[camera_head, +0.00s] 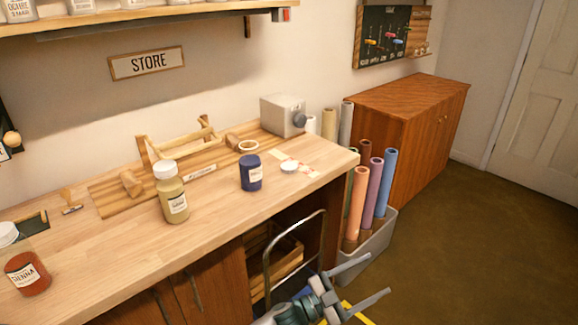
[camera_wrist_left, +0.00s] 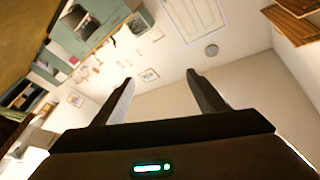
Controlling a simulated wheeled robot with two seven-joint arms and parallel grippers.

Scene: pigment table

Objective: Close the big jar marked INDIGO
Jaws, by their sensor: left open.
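A dark blue jar (camera_head: 251,173) with a pale label stands upright near the right end of the workbench (camera_head: 120,254). The label is too small to read, but its colour fits indigo. Its top shows dark, with no white lid on it. A small white lid (camera_head: 289,166) lies on the bench just right of the jar. My left gripper (camera_head: 379,274) is open and empty, low in front of the bench and to the right of the jar. Its spread fingers (camera_wrist_left: 160,80) also show in the left wrist view, with only the room behind them. My right gripper is out of view.
A white-capped ochre-coloured jar (camera_head: 174,194) stands left of the blue jar, and a SIENNA jar (camera_head: 26,272) at far left. A wooden rack (camera_head: 180,145) and a grey box (camera_head: 283,115) stand behind. A bin of rolls (camera_head: 372,230) stands right of the bench.

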